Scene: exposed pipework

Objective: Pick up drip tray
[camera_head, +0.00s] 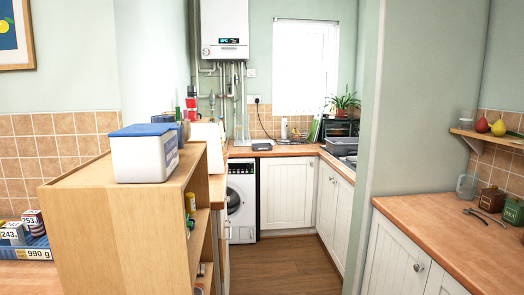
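No gripper of mine shows in the head view. A small flat dark item (262,147) lies on the far wooden counter, below and right of the boiler pipes. It may be the drip tray, but it is too small to tell. Another dark, tray-like shape (342,146) sits on the right part of that counter, by the sink area, and I cannot tell what it is. The white boiler (224,30) hangs on the back wall, with several exposed pipes (232,85) running down below it.
A wooden shelf unit (115,235) with a blue-lidded white box (145,155) stands close at left. A wall and a wooden counter (445,225) close off the right. The wooden floor (285,265) is clear in the passage towards the washing machine (241,205).

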